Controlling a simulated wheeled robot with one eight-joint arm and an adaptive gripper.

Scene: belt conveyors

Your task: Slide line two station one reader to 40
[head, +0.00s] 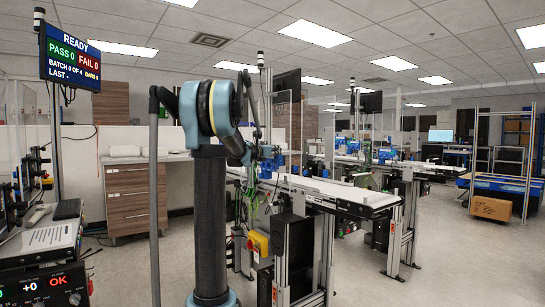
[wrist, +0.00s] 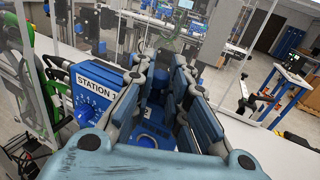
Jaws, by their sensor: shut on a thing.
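In the wrist view a blue station housing (wrist: 97,90) carries a "STATION 1" label and a white dial-like scale whose setting is too small to read. My gripper (wrist: 160,82) reaches forward beside it, to the right of the label. Its two blue-and-grey fingers are shut on a blue part (wrist: 155,88), which seems to be the reader; the fingers hide most of it. In the head view my arm hides much of this spot, and blue station parts (head: 268,160) show just right of it above the conveyor.
A white belt conveyor (head: 335,193) runs to the right of my arm. Clear guard panels (wrist: 225,75) stand around the station. A hanging screen (head: 70,50) reads READY, PASS 0, FAIL 0, batch 0 of 4.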

